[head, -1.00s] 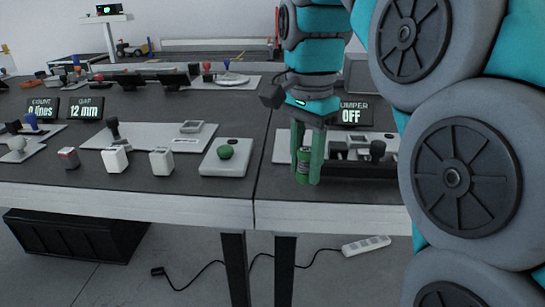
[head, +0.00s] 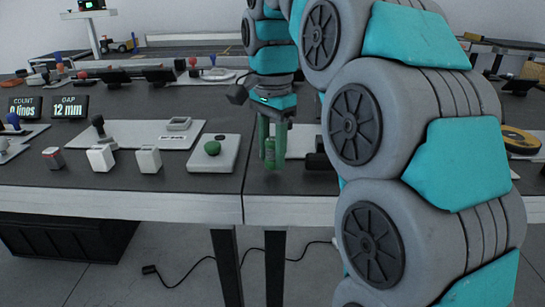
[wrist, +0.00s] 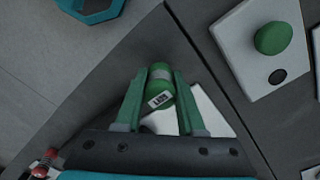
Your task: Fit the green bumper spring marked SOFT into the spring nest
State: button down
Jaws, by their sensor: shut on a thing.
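My gripper (head: 271,160) is shut on a green cylinder, the bumper spring (head: 269,152), held upright above the dark bench just right of the table seam. In the wrist view the spring (wrist: 161,87) stands between the two green fingers of my gripper (wrist: 160,76). Its white label has dark, upside-down letters that look like SOFT. A pale plate (head: 301,139) lies behind the gripper in the head view, partly hidden by my arm. I cannot make out the spring nest.
Left of the seam are a white block with a green button (head: 212,148), two white blocks, and a plate with a black-handled stamp (head: 98,125). A red coil-like part (wrist: 45,162) shows at lower left in the wrist view. My arm covers the right bench's middle.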

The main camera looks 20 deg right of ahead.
jog(key=shift+f, duration=0.6)
jog(key=shift+f, duration=0.15)
jog(key=c, duration=0.5)
grip_release()
